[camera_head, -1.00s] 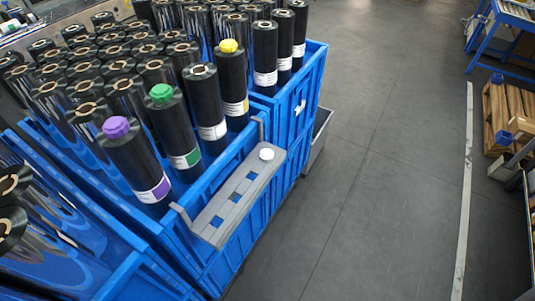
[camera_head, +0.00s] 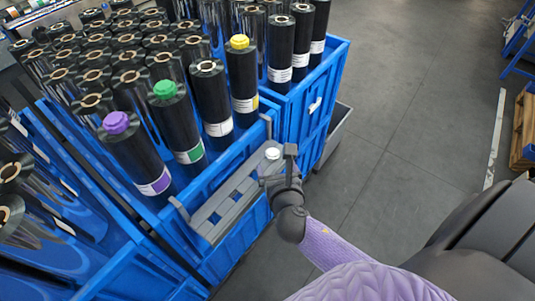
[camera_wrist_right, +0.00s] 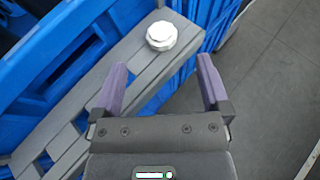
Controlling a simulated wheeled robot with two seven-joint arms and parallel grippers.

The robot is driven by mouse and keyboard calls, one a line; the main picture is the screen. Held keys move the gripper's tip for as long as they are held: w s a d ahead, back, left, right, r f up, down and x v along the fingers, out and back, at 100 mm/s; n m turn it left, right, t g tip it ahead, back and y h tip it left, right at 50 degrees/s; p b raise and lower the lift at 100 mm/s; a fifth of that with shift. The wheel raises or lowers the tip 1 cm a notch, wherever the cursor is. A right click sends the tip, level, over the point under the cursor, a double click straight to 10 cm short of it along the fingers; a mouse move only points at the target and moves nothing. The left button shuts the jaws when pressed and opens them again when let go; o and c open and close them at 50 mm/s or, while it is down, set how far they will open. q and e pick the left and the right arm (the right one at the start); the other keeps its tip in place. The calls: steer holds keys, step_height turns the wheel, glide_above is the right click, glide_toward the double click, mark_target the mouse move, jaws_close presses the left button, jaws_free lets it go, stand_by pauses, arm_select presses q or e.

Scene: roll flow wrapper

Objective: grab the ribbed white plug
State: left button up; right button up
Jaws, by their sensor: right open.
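The ribbed white plug (camera_head: 272,153) sits at the far end of a grey holder bar on the blue crate's side. In the right wrist view the plug (camera_wrist_right: 161,36) stands on the bar just beyond my fingertips, roughly centred between them. My right gripper (camera_head: 283,160) is right beside the plug in the head view. In the wrist view my right gripper (camera_wrist_right: 162,75) has its two purple fingers apart and empty. My left gripper is not in view.
The grey holder (camera_head: 225,208) has several square openings showing blue. Blue crates (camera_head: 240,235) hold many dark film rolls, some with purple (camera_head: 116,122), green (camera_head: 165,89) and yellow (camera_head: 239,41) plugs.

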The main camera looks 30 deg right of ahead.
mark_target(273, 155)
steer(key=b+x, duration=0.2)
steer(key=x, duration=0.3)
steer(key=shift+w+d+f, duration=0.1)
steer(key=shift+w+d, duration=0.1)
steer(key=shift+w, duration=0.2)
steer(key=shift+s, duration=0.1)
steer(key=shift+c, duration=0.5)
jaws_close()
